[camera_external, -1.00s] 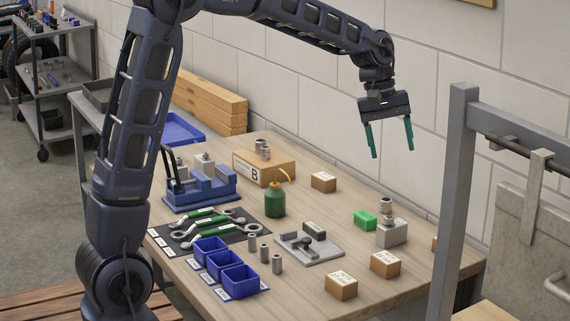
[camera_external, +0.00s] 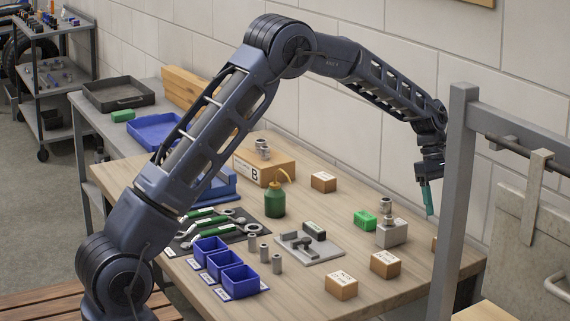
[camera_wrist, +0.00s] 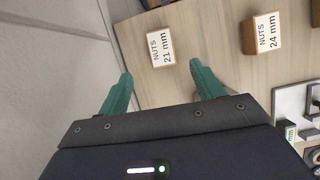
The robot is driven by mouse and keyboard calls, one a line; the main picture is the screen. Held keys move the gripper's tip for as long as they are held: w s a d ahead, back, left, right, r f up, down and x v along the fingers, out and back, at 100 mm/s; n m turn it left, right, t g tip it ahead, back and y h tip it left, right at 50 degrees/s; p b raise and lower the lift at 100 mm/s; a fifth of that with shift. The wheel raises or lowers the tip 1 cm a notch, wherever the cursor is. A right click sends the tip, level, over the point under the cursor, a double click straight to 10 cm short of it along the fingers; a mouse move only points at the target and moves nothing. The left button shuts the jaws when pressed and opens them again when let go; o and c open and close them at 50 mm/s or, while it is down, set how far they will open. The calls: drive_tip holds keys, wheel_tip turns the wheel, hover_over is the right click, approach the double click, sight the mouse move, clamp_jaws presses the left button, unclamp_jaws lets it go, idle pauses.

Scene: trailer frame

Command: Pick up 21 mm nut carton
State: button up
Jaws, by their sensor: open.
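The 21 mm nut carton (camera_wrist: 160,47) is a small brown box with a white label reading "NUTS 21 mm", just ahead of my fingertips in the wrist view. In the external view, the small brown carton (camera_external: 435,243) partly hidden behind the grey post appears to be it. My gripper (camera_external: 429,206) is open and empty, with green fingers pointing down, above the far right of the table near the wall. In the wrist view, my gripper (camera_wrist: 161,75) has its fingers spread on either side of the carton's line, with bare table between them.
The 24 mm nut carton (camera_wrist: 264,34) stands to the right of it. A grey block (camera_external: 391,233) with metal fittings and a green box (camera_external: 365,220) stand nearby. The grey post (camera_external: 455,190) rises in front, and the wall (camera_wrist: 50,60) runs close along the left.

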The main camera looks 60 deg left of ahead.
drive_tip(key=x, duration=1)
drive_tip(key=shift+s+d+f, duration=0.15)
drive_tip(key=shift+d+f, duration=0.05)
drive_tip(key=shift+f, duration=0.05)
drive_tip(key=shift+c, duration=0.5)
drive_tip(key=c, duration=1.1)
